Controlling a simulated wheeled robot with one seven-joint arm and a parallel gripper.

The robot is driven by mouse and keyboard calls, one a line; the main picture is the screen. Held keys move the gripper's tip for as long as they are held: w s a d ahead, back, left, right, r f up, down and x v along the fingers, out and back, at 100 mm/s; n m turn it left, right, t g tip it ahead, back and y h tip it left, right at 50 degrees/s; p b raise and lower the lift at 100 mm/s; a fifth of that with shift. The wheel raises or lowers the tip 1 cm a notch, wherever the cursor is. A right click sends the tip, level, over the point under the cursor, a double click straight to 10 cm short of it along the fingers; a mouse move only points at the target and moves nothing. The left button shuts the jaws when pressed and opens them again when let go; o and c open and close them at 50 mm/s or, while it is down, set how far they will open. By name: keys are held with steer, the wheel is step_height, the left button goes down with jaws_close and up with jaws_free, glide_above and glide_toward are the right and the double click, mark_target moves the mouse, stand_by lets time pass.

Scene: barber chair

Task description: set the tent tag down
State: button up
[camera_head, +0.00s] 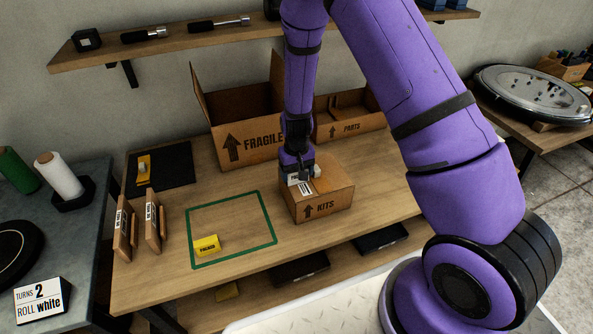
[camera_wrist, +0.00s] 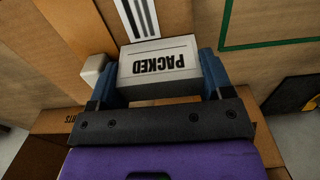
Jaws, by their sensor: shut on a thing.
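A white tent tag (camera_wrist: 158,62) reading PACKED, upside down in the wrist view, is between the blue fingers of my gripper (camera_wrist: 160,76). I cannot tell if the tag touches anything below.
The FRAGILE box (camera_head: 250,141) and PARTS box (camera_head: 350,126) stand behind. Two barcoded wooden pieces (camera_head: 152,221) stand left of the outline. A black mat (camera_head: 174,170) lies back left. A barcode label (camera_wrist: 138,18) and a white piece (camera_wrist: 95,68) sit near the held tag. Most of the outlined area is clear.

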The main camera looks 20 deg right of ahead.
steer(key=shift+f, duration=0.15)
steer(key=o, duration=1)
step_height(320, 180, up, 11)
steer(key=shift+r, duration=0.15)
steer(key=s+d+r+t, duration=0.1)
steer(key=s+r, duration=0.2)
steer(key=r, duration=0.5)
steer(key=s+d+r+t+y, duration=0.1)
steer(key=s+r, duration=0.3)
steer(key=r, duration=0.4)
steer(key=s+d+r+t, duration=0.1)
steer(key=s+r, duration=0.2)
steer(key=r, duration=0.5)
steer(key=s+d+r, duration=0.1)
steer(key=s+r, duration=0.2)
steer(key=s, duration=0.3)
steer(key=s+d+r+t, duration=0.1)
steer(key=s+r, duration=0.2)
steer(key=s, duration=0.3)
steer(key=s+d+r+t+h, duration=0.1)
steer(key=s+r, duration=0.2)
steer(key=s, duration=0.4)
steer(key=shift+d+r, duration=0.2)
steer(key=shift+d, duration=0.2)
